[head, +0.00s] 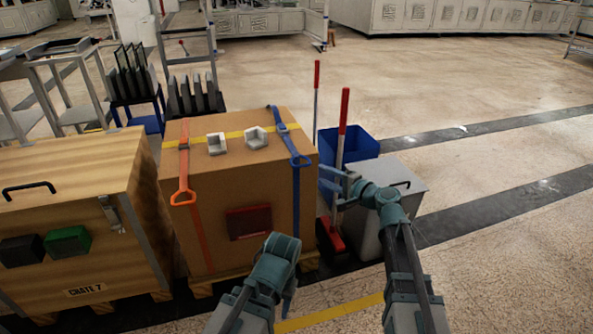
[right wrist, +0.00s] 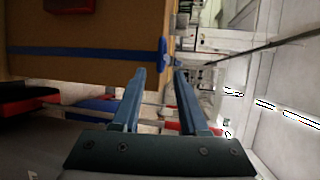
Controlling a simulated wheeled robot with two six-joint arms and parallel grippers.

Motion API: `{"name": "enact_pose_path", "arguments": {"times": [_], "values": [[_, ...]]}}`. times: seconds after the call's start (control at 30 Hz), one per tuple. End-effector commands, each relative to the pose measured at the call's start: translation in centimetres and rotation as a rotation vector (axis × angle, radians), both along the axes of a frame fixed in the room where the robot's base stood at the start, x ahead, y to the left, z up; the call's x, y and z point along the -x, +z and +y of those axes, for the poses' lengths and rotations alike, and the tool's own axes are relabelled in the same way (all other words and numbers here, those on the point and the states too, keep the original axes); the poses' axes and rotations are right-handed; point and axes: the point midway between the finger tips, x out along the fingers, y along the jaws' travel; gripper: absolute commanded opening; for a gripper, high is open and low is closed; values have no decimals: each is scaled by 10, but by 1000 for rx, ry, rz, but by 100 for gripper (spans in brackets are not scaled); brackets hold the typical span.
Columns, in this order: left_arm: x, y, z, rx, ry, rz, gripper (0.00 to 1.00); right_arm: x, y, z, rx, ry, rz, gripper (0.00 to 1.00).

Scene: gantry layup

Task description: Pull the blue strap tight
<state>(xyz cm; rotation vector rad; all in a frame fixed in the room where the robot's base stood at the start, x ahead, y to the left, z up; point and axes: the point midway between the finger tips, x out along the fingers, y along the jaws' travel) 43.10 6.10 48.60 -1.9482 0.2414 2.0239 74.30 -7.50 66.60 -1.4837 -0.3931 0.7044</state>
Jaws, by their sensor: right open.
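The blue strap (head: 283,128) runs over the right side of a cardboard box (head: 262,210) and hangs down its front. Its blue pull handle (head: 300,161) is at the box's top front edge. In the right wrist view the strap (right wrist: 90,51) runs sideways across the box, and the handle (right wrist: 162,58) shows just beyond and between the fingertips. My right gripper (head: 328,178) is open and empty, just right of the handle, with its fingers (right wrist: 158,75) pointing at it. My left arm is low in front of the box; its fingers cannot be made out.
An orange strap with a handle (head: 183,196) hangs on the box's left side. Two white corner pieces (head: 256,138) sit on top. A wooden crate (head: 70,190) stands left. A blue bin (head: 362,147), red-handled poles (head: 343,112) and a grey bin (head: 408,173) stand close on the right.

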Motion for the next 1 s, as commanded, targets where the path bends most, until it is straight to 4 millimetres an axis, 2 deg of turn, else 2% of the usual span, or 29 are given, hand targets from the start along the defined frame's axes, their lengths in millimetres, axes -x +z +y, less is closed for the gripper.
{"name": "enact_pose_path", "arguments": {"times": [0.13, 0.27, 0.7, 1.0], "values": [[0, -1, 0, 0, 0, 0, 50, -5, -1, 4, 1, 1, 0, 43], [0, -5, 0, 1, -1, 0, 50, -19, -5, 15, 1, 3, 0, 43], [0, -20, 0, 1, 2, 0, 50, -82, -21, 71, 3, 5, 0, 43], [0, -24, 0, 1, 3, 0, 50, -101, -24, 88, 2, 2, 0, 43]]}}
